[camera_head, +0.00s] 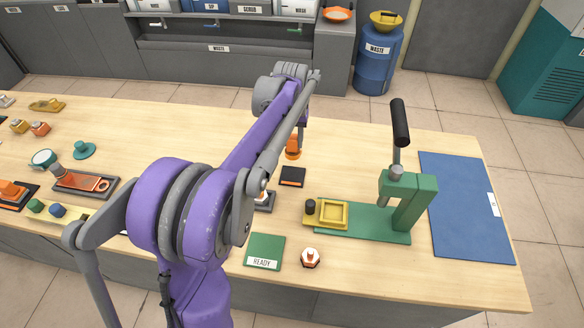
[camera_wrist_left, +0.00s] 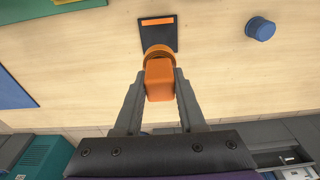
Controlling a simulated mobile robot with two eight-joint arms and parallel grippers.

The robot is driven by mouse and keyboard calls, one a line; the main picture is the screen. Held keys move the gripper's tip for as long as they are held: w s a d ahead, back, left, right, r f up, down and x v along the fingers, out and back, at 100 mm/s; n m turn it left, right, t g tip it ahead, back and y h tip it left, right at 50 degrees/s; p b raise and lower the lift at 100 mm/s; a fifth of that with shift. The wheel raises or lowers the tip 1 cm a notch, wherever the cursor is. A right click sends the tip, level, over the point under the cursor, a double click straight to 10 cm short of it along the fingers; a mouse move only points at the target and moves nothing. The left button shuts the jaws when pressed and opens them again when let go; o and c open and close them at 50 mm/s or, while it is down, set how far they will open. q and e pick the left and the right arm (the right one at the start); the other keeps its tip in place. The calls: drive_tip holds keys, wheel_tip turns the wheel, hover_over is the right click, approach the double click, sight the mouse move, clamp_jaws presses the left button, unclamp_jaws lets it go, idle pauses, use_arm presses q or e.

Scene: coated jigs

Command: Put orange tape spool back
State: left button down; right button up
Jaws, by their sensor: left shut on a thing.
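The orange tape spool (camera_wrist_left: 159,80) is between the fingers of my left gripper (camera_wrist_left: 160,76) in the left wrist view. It has a round orange end and a blocky part toward the camera. In the head view the spool (camera_head: 292,149) shows below my left wrist, just behind a small black pad (camera_head: 292,175). In the left wrist view the black pad (camera_wrist_left: 158,38) has an orange stripe and lies just beyond the spool. I cannot tell whether the spool touches the table. My left gripper is shut on it. My right gripper is not in view.
A green press (camera_head: 410,200) with a black lever and a yellow tray (camera_head: 327,213) stands right of the pad. A green READY mat (camera_head: 265,251) and a blue mat (camera_head: 465,205) lie on the table. A blue round thing (camera_wrist_left: 261,29) sits near the pad.

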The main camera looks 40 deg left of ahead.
use_arm(q)
drive_tip(key=shift+s+r, duration=0.1)
drive_tip(key=shift+d, duration=0.1)
wheel_tip(320, 180, down, 10)
drive_tip(key=shift+r, duration=0.15)
idle(0.4)
drive_tip(key=shift+f+b, duration=0.3)
drive_tip(key=shift+b, duration=0.1)
drive_tip(key=c, duration=0.5)
unclamp_jaws()
